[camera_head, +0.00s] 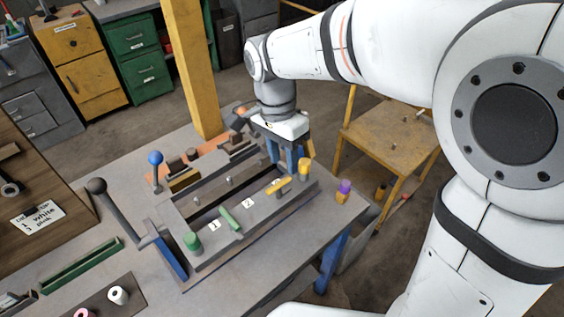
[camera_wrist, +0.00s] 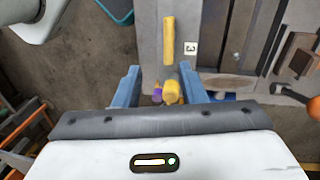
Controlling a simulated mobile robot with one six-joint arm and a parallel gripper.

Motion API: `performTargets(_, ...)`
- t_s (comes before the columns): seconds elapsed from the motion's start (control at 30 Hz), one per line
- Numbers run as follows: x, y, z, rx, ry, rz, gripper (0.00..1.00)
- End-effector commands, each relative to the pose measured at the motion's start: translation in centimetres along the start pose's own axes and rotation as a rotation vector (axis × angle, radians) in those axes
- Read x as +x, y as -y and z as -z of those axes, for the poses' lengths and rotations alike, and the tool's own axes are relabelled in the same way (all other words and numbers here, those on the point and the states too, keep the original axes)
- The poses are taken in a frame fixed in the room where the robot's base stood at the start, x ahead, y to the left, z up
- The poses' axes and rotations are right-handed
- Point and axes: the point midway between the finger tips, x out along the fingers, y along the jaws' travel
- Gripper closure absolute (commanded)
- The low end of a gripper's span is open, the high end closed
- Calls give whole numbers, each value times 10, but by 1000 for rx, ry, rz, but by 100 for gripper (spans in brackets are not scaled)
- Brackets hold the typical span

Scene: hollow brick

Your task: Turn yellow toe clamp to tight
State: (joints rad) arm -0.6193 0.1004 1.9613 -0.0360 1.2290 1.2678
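A yellow bar-shaped lever (camera_head: 278,186), which looks like the yellow toe clamp, lies on the grey fixture's front rail. It also shows in the wrist view (camera_wrist: 168,40), lengthwise beside a label "3". A yellow round knob (camera_head: 305,168) stands at the rail's right end; the wrist view shows it (camera_wrist: 171,92) between my blue fingertips. My gripper (camera_head: 289,162) points down over that end of the fixture. In the wrist view my gripper (camera_wrist: 160,80) is open, with gaps on both sides of the knob. I cannot tell how far above the knob the fingertips are.
A green lever (camera_head: 230,219) and green knob (camera_head: 193,242) sit on the same rail. A purple-topped piece (camera_head: 345,187) stands near the table's right corner. Blue-balled (camera_head: 155,158) and black-balled (camera_head: 96,186) handles rise at left. A yellow post (camera_head: 190,70) stands behind.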

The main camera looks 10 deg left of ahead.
Motion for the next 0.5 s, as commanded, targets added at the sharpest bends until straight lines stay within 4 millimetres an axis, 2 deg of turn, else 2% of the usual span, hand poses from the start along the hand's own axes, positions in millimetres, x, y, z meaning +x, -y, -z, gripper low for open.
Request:
performTargets(0.03, 3, 9, -7, 18, 0, -17, 63)
performTargets(0.17, 6, 20, -16, 58, -2, -40, 63)
performTargets(0.33, 21, 21, -17, 71, -2, -48, 63)
performTargets(0.5, 49, 19, -17, 70, -1, -49, 63)
